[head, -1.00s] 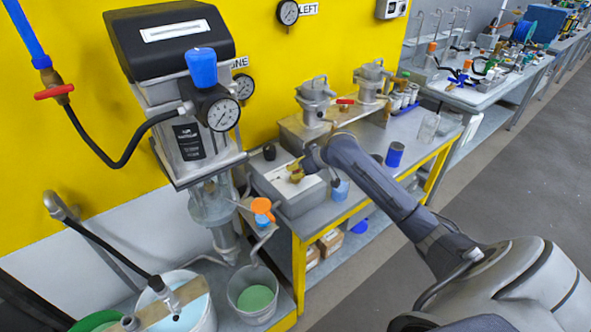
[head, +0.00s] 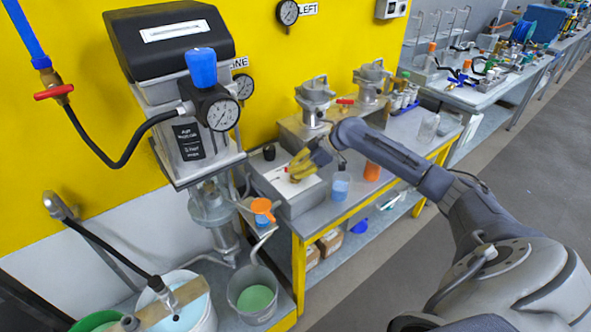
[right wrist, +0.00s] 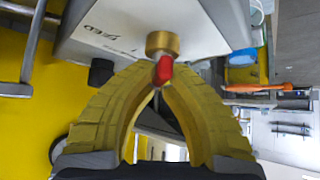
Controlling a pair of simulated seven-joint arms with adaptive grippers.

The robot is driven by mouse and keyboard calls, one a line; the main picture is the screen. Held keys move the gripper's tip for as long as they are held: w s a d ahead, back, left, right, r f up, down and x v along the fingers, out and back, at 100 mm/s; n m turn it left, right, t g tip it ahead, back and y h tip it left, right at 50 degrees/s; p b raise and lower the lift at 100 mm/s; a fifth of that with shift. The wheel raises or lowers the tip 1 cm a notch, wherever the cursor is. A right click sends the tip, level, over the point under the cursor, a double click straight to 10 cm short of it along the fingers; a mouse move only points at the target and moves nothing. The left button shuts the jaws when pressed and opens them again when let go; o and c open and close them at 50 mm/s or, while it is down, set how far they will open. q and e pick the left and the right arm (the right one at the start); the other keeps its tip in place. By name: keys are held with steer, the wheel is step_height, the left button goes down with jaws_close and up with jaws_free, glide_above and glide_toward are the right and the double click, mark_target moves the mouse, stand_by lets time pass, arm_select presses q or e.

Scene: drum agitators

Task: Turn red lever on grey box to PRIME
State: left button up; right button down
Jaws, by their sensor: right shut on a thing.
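The grey box (head: 296,206) stands on the grey bench beside the yellow wall, with a pale top plate. My right gripper (head: 294,176) is over that top plate, its yellow fingers reaching in from the right. In the right wrist view the red lever (right wrist: 164,70) sticks out from a round brass hub on the box (right wrist: 215,25). The yellow fingers (right wrist: 161,86) come together on the lever's end. Lettering on the plate is partly visible, but I cannot read which mark the lever points at. My left gripper is not in view.
A light blue cup (head: 340,184) and an orange container (head: 372,171) stand right of the box, close to my right arm. A small black knob (head: 269,152) is at the box's back. The tall pump unit (head: 190,120) and a green-filled bucket (head: 254,298) are to the left.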

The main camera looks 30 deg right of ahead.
stand_by(0.7)
steer(key=c, duration=1.5)
jaws_free()
steer(key=shift+o, duration=0.2)
steer(key=v, duration=1.2)
steer(key=shift+w, duration=0.15)
steer(key=shift+d, duration=0.1)
